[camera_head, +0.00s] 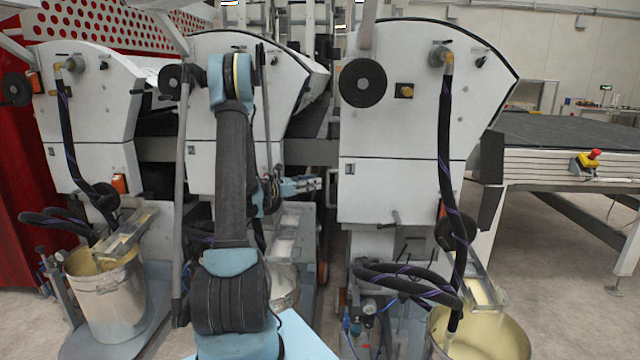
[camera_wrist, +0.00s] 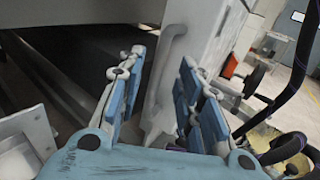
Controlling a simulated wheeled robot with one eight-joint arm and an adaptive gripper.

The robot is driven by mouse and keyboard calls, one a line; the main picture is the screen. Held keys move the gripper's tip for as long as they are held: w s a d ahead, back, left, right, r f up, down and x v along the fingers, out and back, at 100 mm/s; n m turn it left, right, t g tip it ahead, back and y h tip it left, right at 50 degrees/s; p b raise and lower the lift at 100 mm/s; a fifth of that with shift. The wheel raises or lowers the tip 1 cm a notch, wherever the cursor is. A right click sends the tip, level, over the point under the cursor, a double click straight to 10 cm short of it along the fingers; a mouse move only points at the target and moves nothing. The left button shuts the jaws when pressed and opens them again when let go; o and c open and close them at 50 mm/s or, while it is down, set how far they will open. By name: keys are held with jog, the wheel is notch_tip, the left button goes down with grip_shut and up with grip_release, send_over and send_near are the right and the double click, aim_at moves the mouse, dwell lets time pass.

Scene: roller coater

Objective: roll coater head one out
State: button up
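White coater heads stand in a row: a right one (camera_head: 420,150), a middle one (camera_head: 225,140) and a left one (camera_head: 90,125). None is visibly labelled as head one. My gripper (camera_head: 302,185) is in the gap between the middle and right heads, partly hidden by my arm. In the wrist view, my gripper (camera_wrist: 158,92) has its blue finger pads apart, with a pale upright handle (camera_wrist: 165,75) on a white machine body (camera_wrist: 205,35) showing between them. The fingers look empty; I cannot tell whether they touch the handle.
Buckets of cream coating stand low at the left (camera_head: 105,300) and front right (camera_head: 480,340), with black hoses (camera_head: 448,170) leading down. A conveyor table (camera_head: 560,140) with a red emergency button (camera_head: 592,155) is at right. Open floor lies beneath it.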

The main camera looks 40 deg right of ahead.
jog(key=a, duration=0.4)
jog(key=shift+w+a, duration=0.2)
jog(key=shift+w, duration=0.1)
jog(key=s+a+r+m+t+y, duration=0.15)
jog(key=s+a+m+y, duration=0.25)
jog(key=a, duration=0.6)
jog(key=s+a+r+m+t+y, duration=0.15)
jog(key=s+a+m+y, duration=0.3)
jog(key=a, duration=0.55)
jog(key=s+a+f+m+y, duration=0.4)
jog(key=s+a, duration=0.5)
jog(key=a, duration=0.4)
jog(key=s+a+f+m+t+y, duration=0.1)
jog(key=s+a+f+m+y, duration=0.3)
jog(key=s+a, duration=0.6)
jog(key=a+f+y, duration=0.1)
jog(key=a, duration=0.2)
jog(key=shift+s+a, duration=0.15)
jog(key=shift+a, duration=0.05)
